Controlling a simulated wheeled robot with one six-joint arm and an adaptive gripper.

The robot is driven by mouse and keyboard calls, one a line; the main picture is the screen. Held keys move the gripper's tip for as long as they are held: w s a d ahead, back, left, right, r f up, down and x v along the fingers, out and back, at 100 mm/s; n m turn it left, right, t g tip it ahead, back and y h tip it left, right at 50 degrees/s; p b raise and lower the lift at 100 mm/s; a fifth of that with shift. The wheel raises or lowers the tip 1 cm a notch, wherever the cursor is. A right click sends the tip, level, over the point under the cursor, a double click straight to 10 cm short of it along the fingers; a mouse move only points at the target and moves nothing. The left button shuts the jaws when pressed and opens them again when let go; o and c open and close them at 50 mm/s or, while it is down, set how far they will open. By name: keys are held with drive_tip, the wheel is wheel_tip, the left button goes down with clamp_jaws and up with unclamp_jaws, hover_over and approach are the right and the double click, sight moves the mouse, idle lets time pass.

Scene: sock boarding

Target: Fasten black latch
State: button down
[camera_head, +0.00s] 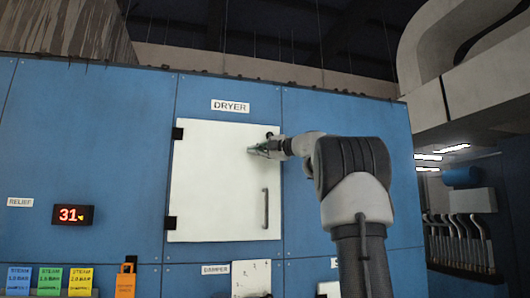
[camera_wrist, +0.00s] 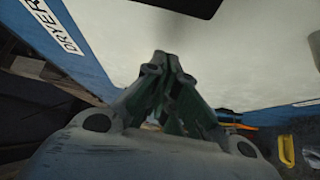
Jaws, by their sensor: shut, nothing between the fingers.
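The white dryer door (camera_head: 215,185) lies flat in the blue wall and looks closed. A small dark piece (camera_head: 269,134) at its upper right edge seems to be the black latch, partly hidden by my wrist. Its exact position cannot be told. My gripper (camera_head: 254,150) is shut and empty, just below and left of that piece, in front of the door. In the wrist view my gripper (camera_wrist: 168,60) has its fingers together before the white door (camera_wrist: 260,70). A black shape (camera_wrist: 180,6) at the top edge there may be the latch.
A vertical handle (camera_head: 265,208) is on the door's right side, below my gripper. Black hinges (camera_head: 178,133) are on its left edge. A DRYER sign (camera_head: 230,106) is above it. Coloured cards (camera_head: 50,280) and a red display (camera_head: 73,215) are at the left.

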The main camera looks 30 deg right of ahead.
drive_tip(key=v, duration=1)
drive_tip(key=shift+d+r, duration=0.15)
drive_tip(key=shift+r, duration=0.2)
drive_tip(key=shift+w+d, duration=0.1)
